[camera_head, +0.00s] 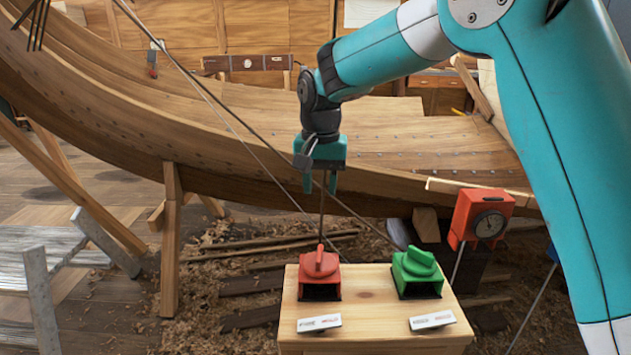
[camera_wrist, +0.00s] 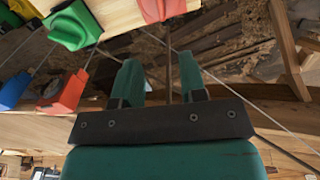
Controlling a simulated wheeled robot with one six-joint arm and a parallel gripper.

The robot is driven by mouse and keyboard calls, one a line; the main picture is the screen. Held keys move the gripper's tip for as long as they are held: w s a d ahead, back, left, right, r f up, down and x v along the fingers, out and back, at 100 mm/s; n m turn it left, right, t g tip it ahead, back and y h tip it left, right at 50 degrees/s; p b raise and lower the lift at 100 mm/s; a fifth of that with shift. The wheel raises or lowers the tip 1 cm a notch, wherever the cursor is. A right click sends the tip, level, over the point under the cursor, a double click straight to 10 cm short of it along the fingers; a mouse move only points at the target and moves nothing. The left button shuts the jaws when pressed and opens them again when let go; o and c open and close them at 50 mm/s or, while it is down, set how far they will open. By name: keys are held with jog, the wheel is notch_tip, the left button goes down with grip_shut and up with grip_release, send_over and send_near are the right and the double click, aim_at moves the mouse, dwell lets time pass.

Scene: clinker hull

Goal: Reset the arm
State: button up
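My arm reaches in from the upper right of the head view, bent over, with my gripper (camera_head: 320,186) pointing down in front of the hull. The fingers are apart. In the wrist view, my gripper (camera_wrist: 160,72) also shows two separate green fingers. A thin dark rod or line runs between them in the picture; I cannot tell whether it touches them. Below my gripper, a red box with a knob (camera_head: 320,268) stands on a small wooden table (camera_head: 365,312). A green box with a knob (camera_head: 417,272) stands to its right.
The clinker hull (camera_head: 400,145) curves behind my gripper, held by wooden props (camera_head: 171,240). Slanting ropes cross in front of it. A red gauge box (camera_head: 482,217) stands right of the table. Two label plates (camera_head: 320,323) (camera_head: 433,321) lie at the table's front. Shavings cover the floor.

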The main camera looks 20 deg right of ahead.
jog(key=s+a+r+n+y, duration=0.1)
jog(key=s+n, duration=0.5)
jog(key=s, duration=0.9)
jog(key=s+a+r+n+y, duration=0.1)
jog(key=s+a+n+y, duration=0.2)
jog(key=s, duration=1.3)
jog(key=n, duration=0.3)
jog(key=shift+a+r, duration=0.2)
jog(key=shift+r, duration=0.1)
